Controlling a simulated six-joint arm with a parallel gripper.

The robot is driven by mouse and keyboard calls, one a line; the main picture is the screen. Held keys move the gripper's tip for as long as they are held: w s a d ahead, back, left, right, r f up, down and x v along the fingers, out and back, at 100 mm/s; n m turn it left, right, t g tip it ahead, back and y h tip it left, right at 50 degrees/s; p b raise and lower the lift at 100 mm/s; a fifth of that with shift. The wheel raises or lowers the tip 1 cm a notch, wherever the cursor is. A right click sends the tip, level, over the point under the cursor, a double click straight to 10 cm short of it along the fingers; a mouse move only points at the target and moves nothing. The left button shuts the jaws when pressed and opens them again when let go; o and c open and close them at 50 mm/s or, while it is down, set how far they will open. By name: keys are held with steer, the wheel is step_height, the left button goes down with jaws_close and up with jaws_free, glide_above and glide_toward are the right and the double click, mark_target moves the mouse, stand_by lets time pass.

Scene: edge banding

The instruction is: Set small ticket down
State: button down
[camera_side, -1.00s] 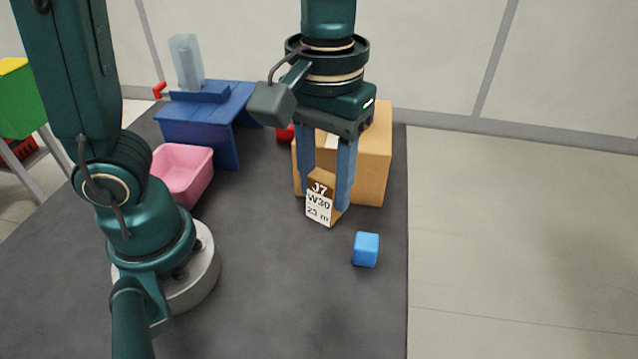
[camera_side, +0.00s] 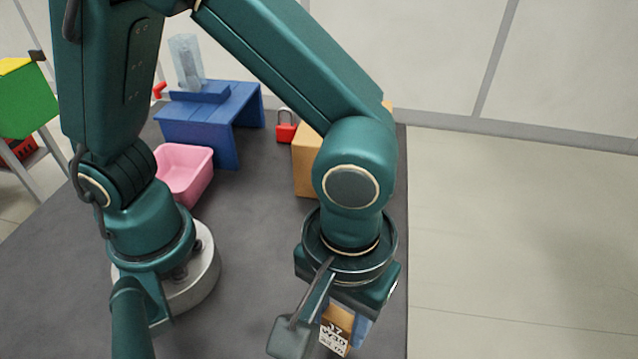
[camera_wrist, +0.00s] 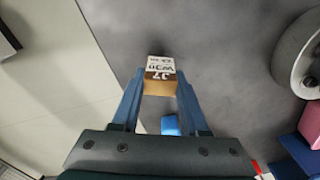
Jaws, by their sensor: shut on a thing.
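The small ticket (camera_side: 334,338) is a white label printed "J7 W30" and a length, on the face of a small brown block. In the wrist view the ticket (camera_wrist: 160,65) shows upside down at the fingertips. My gripper (camera_wrist: 160,88) is shut on the block, with one blue finger on each side. In the side view my gripper (camera_side: 348,326) is low in the picture near the mat's right edge, mostly hidden by my wrist. Whether the block touches the mat cannot be told.
A blue cube (camera_wrist: 170,125) lies on the dark mat (camera_side: 255,250), behind the held block in the wrist view. A cardboard box (camera_side: 305,165), red padlock (camera_side: 287,130), pink bin (camera_side: 185,172) and blue stand (camera_side: 210,125) are farther back. The mat's middle is clear.

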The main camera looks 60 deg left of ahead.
mark_target(340, 315)
steer(key=shift+f, duration=1.25)
steer(key=shift+a+f, duration=0.1)
steer(key=shift+f, duration=0.05)
steer(key=shift+c, duration=2.1)
jaws_free()
step_height(340, 315, up, 12)
steer(key=shift+r, duration=0.15)
steer(key=w+a+r+m+t, duration=0.1)
steer(key=a+m+t, duration=0.3)
steer(key=a, duration=1.4)
steer(key=shift+w+m+t, duration=0.15)
steer(key=shift+m+t, duration=0.15)
steer(key=shift+t, duration=0.5)
